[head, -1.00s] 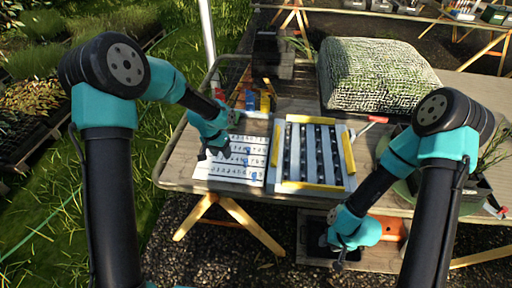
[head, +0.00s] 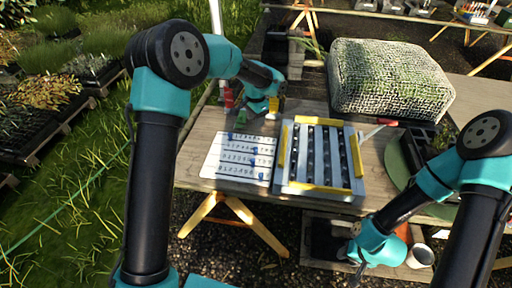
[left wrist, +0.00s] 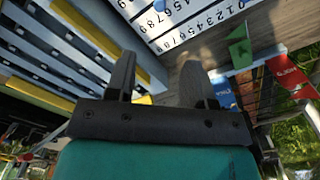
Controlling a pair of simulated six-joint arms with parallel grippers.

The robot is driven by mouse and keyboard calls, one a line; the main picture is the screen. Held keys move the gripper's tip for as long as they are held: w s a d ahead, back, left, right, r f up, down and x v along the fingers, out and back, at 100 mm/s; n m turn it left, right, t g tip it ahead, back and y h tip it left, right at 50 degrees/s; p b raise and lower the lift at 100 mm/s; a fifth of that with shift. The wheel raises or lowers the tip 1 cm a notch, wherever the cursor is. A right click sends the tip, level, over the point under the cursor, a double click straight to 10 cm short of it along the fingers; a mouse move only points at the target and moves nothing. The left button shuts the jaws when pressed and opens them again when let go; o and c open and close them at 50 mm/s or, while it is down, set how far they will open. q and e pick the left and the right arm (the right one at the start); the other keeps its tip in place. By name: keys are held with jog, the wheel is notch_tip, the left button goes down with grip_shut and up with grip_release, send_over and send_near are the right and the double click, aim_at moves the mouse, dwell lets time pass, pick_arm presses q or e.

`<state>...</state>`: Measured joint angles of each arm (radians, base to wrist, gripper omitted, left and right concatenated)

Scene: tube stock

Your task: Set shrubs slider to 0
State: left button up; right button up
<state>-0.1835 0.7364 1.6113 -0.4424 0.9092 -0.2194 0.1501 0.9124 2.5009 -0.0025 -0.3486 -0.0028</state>
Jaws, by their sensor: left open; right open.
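The white number board (head: 212,170) lies on the table, with rows of printed digits and blue sliders. One slider (head: 230,137) sits near the left end of the top row; others (head: 262,177) sit further right in lower rows. I cannot read which row is shrubs. Part of the board (left wrist: 203,17) also shows in the left wrist view. My left gripper (head: 262,107) is open and empty, behind the board's far edge; its two fingers (left wrist: 158,85) show apart in the left wrist view. My right gripper (head: 357,262) is open, low near the table's front edge.
Coloured tags stand behind the board: red (head: 228,97), green (left wrist: 240,48) and blue (left wrist: 222,92). A grey rack with yellow edges (head: 317,187) adjoins the board's right side. A wrapped green block (head: 390,78) stands behind. A white cup (head: 420,256) is below right.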

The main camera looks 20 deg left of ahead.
aim_at(255, 148)
pick_arm(q)
notch_tip(255, 148, down, 16)
jog(key=shift+r, duration=0.1)
dwell(0.5)
grip_shut()
dwell(0.3)
